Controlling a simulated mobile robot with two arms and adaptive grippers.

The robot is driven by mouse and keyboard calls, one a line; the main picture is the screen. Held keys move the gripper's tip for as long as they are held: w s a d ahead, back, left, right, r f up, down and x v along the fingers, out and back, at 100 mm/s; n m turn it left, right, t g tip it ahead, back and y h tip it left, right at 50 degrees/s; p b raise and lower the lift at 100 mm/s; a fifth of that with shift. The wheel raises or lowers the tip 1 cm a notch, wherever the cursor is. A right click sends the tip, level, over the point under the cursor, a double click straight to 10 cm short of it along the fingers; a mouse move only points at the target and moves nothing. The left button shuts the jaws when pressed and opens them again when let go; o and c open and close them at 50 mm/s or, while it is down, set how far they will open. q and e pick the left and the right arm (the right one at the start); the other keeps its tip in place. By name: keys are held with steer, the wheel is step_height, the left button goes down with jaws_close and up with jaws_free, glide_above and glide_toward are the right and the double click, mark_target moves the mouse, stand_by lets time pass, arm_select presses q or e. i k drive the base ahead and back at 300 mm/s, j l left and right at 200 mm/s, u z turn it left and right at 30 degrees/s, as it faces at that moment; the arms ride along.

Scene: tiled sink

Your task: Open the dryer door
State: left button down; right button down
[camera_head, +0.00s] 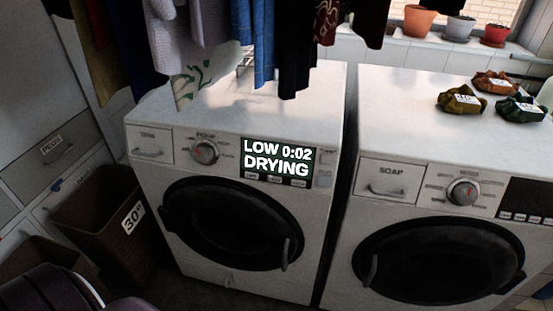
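The dryer (310,205) is the white machine on the left, and its lit display (278,160) reads "LOW 0:02 DRYING". Its round dark door (225,222) is shut on the front. A curved handle (285,253) is at the door's right side. A round knob (205,152) sits left of the display. Neither of my grippers can be made out in this view.
A second white machine (345,240), with a soap drawer (388,182) and shut round door, stands close on the right. Clothes hang above the dryer. A brown basket (95,215) marked 30° stands left. Small bundles (461,99) lie on the right machine.

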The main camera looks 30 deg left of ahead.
mark_target(230, 226)
steer(key=u, duration=1.4)
